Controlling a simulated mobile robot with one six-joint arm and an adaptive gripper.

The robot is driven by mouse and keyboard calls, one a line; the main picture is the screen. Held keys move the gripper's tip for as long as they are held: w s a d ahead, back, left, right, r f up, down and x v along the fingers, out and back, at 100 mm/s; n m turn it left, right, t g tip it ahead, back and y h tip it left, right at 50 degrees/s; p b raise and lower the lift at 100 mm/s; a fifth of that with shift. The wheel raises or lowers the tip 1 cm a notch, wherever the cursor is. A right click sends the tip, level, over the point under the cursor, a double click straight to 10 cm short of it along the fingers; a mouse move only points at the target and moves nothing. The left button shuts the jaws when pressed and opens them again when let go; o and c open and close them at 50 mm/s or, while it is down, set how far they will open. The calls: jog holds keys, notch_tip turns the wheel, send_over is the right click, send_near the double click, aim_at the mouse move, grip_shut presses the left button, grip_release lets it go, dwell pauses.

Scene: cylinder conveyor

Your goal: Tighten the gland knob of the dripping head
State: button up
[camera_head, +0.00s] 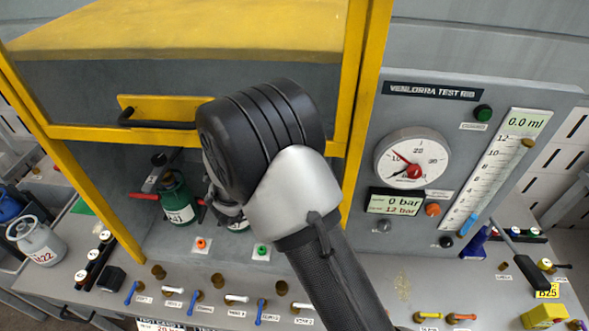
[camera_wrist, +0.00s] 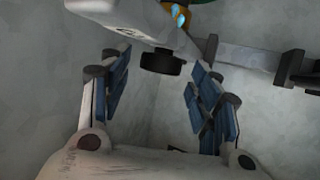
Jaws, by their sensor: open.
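In the wrist view, my gripper (camera_wrist: 160,98) is open, with blue-padded fingers apart on the left and right. A short black knob (camera_wrist: 160,62) sits just beyond and between the fingertips, under a pale grey body (camera_wrist: 135,20). Blue drops (camera_wrist: 179,18) show beside an orange part at the top. In the head view, my gripper (camera_head: 226,208) is mostly hidden behind my black wrist.
The yellow-framed guard (camera_head: 180,40) is above the bay, with a black handle (camera_head: 160,122). A yellow post (camera_head: 364,110) stands close right of my arm. The gauge panel (camera_head: 467,150) reads 0 bar and 0.0 ml. Several small levers (camera_head: 195,300) line the front.

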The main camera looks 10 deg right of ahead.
jog(key=v, duration=1.1)
jog(key=shift+d, duration=0.15)
